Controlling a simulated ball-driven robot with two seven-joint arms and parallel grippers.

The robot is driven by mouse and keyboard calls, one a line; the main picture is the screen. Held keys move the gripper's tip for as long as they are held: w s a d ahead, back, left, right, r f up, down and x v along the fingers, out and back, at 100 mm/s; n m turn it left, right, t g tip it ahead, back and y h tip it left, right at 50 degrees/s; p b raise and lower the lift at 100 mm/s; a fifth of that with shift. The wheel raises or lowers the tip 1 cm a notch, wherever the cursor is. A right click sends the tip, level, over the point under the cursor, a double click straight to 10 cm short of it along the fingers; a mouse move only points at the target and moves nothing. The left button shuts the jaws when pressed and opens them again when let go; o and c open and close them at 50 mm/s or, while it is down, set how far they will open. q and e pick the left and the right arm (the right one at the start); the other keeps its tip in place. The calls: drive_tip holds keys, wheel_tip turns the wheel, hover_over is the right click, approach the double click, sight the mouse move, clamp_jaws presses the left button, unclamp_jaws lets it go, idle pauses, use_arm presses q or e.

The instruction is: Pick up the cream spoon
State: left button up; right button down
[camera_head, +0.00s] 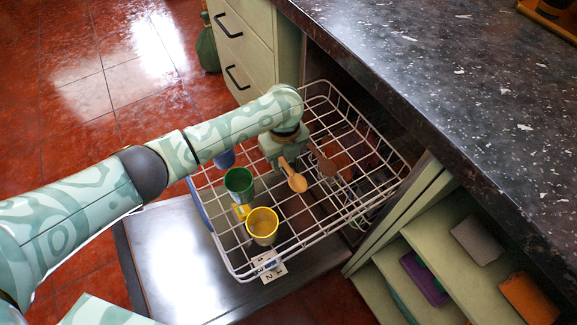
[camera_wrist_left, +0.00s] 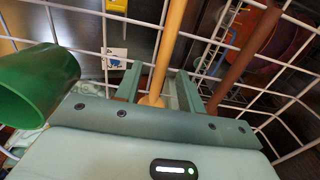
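In the wrist view, the left gripper's fingers (camera_wrist_left: 160,88) stand apart, one on each side of the spoon, with gaps visible. A brown spoon (camera_head: 324,163) lies just right of it and also shows in the wrist view (camera_wrist_left: 247,55). My right gripper is not in view.
The white wire rack (camera_head: 236,272) holds a green cup (camera_head: 239,182), a yellow mug (camera_head: 262,226) and a blue cup (camera_head: 225,159) left of the spoons. The green cup is close to the gripper (camera_wrist_left: 35,85). A dark countertop (camera_head: 450,70) overhangs at right.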

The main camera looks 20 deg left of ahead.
use_arm(q)
drive_tip(key=shift+r, duration=0.1)
clamp_jaws()
